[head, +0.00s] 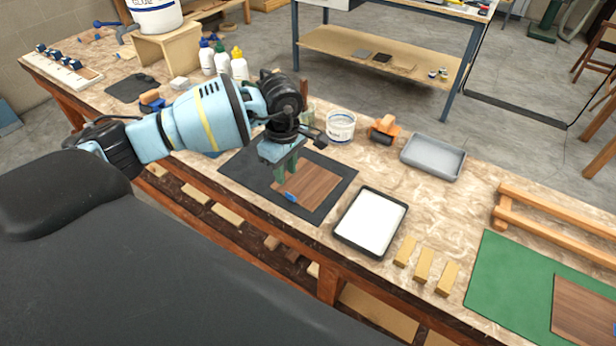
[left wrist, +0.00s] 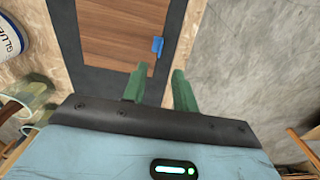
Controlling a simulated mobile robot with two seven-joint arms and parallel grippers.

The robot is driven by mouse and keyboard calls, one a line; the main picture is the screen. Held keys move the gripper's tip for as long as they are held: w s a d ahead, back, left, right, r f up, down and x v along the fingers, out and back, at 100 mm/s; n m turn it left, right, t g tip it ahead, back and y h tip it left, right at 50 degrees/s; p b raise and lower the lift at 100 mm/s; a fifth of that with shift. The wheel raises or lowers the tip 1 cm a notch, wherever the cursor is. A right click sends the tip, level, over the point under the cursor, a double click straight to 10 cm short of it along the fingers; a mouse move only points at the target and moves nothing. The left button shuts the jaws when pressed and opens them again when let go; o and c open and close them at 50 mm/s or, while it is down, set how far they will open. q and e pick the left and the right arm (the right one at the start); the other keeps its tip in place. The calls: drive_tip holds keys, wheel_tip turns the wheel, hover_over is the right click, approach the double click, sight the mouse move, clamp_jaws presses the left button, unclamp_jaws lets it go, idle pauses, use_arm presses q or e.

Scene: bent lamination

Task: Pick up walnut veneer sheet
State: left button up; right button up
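A brown wood-grain sheet, which looks like walnut veneer (head: 318,184), lies flat on a dark mat (head: 243,173) on the bench. It has a blue tab (head: 290,197) near its front edge; sheet (left wrist: 112,32) and tab (left wrist: 158,46) also show in the left wrist view. My left gripper (head: 287,176) is over the mat near the sheet's left end, green fingers downward. In the left wrist view its fingers (left wrist: 161,72) are apart with nothing between them. A second brown sheet (head: 585,312) lies on a green mat (head: 500,275) at the right. My right gripper is out of view.
A white-filled black tray (head: 370,222) stands right of the dark mat, with several small wooden blocks (head: 423,266) beside it. Behind are a white tub (head: 341,127), an orange tool (head: 384,130) and a grey tray (head: 433,158). Bottles (head: 222,60) stand at back left. Wooden rails (head: 550,227) lie right.

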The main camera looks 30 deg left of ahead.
sight(289, 191)
use_arm(q)
wheel_tip(289, 191, down, 3)
drive_tip(key=shift+d+r, duration=0.15)
drive_tip(key=shift+r, duration=0.05)
drive_tip(key=shift+d+f, duration=0.1)
drive_tip(key=shift+f, duration=2.5)
clamp_jaws()
